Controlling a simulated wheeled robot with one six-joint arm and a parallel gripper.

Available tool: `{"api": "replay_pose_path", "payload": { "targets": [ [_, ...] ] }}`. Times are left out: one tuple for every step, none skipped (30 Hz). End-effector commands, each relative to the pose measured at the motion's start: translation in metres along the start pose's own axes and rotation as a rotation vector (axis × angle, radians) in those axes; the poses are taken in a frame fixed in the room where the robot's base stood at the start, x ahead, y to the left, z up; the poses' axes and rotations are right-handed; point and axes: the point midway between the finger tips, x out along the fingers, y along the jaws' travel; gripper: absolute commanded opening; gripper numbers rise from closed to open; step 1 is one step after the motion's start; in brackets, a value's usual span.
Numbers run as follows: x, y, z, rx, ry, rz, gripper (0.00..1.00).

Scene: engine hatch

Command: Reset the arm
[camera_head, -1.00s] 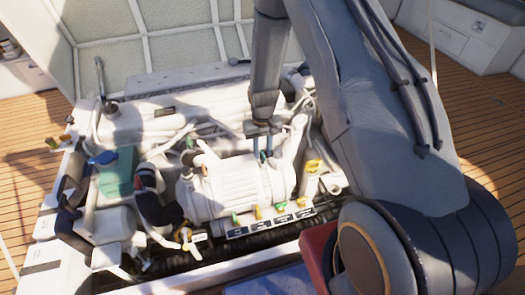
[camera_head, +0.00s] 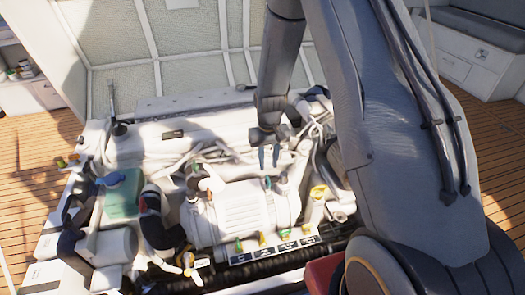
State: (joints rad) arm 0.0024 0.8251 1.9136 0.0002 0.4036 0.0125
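My arm comes down from the top right, and my gripper (camera_head: 269,158) points downward over the back of the white engine (camera_head: 243,212). Its two dark fingers show a narrow gap with nothing visible between them. The fingertips appear just behind and above the engine's ribbed cover; I cannot tell the exact height. Green and yellow caps or handles sit along the engine's front edge, above a row of dark labels (camera_head: 273,249).
A teal tank (camera_head: 122,194) with a blue cap stands at the left. Hoses and pipes crowd the engine bay. The raised hatch lid (camera_head: 185,45) stands behind. Wooden deck (camera_head: 28,185) lies at both sides, with white cabinets (camera_head: 470,50) at the back right.

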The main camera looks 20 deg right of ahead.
Motion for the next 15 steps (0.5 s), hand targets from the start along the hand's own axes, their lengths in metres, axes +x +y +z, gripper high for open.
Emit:
{"api": "replay_pose_path", "payload": {
  "targets": [
    [0.0,0.0,0.0,0.0,0.0,0.0,0.28],
    [0.0,0.0,0.0,0.0,0.0,0.0,0.28],
    [0.0,0.0,0.0,0.0,0.0,0.0,0.28],
    [-0.001,0.0,0.0,0.0,0.0,0.0,0.28],
    [-0.003,0.0,0.001,0.0,0.001,0.0,0.28],
    [-0.007,0.0,0.002,0.0,0.001,0.0,0.28],
    [-0.013,0.0,0.004,0.0,0.002,0.0,0.28],
    [-0.021,0.0,0.007,0.0,0.003,0.0,0.28],
    [-0.033,0.0,0.013,0.0,0.003,0.0,0.28],
    [-0.044,0.0,0.018,-0.001,0.004,0.0,0.28],
    [-0.057,0.0,0.023,-0.001,0.005,-0.001,0.28],
    [-0.075,0.0,0.032,-0.001,0.006,-0.001,0.28],
    [-0.089,0.0,0.04,-0.001,0.007,-0.001,0.28],
    [-0.103,0.0,0.048,-0.002,0.007,-0.001,0.28],
    [-0.121,-0.001,0.06,-0.002,0.006,-0.001,0.28]
  ]
}}
